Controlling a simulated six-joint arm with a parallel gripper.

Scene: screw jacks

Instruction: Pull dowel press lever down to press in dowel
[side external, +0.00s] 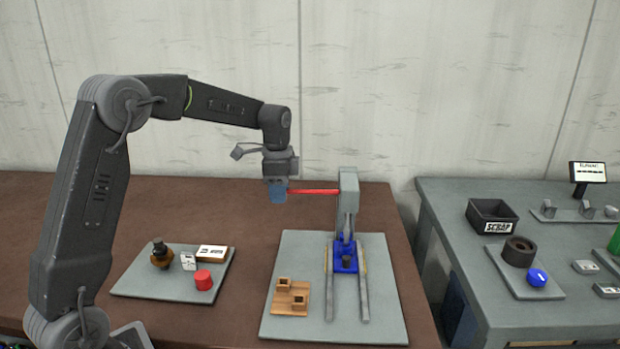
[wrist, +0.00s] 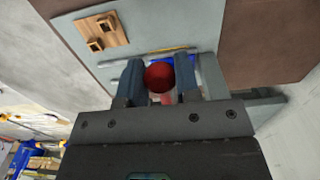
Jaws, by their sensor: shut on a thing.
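The dowel press (side external: 348,195) is a grey upright column on a grey base plate (side external: 293,245). Its red lever (side external: 315,191) sticks out to the left, roughly level. My gripper (side external: 278,192) is at the lever's left end. In the wrist view, my gripper (wrist: 158,82) has its two blue-grey fingers on either side of the lever's round red end (wrist: 159,77) and is shut on it. A blue fixture (side external: 345,257) with a small dark part on it sits under the press ram, between two grey rails. The dowel itself is too small to make out.
A wooden block (side external: 290,297) with two small upright pieces lies on the base plate, left of the rails. A grey tray (side external: 178,278) with a red cylinder and small parts lies further left. A second bench with a scrap bin (side external: 491,215) stands right.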

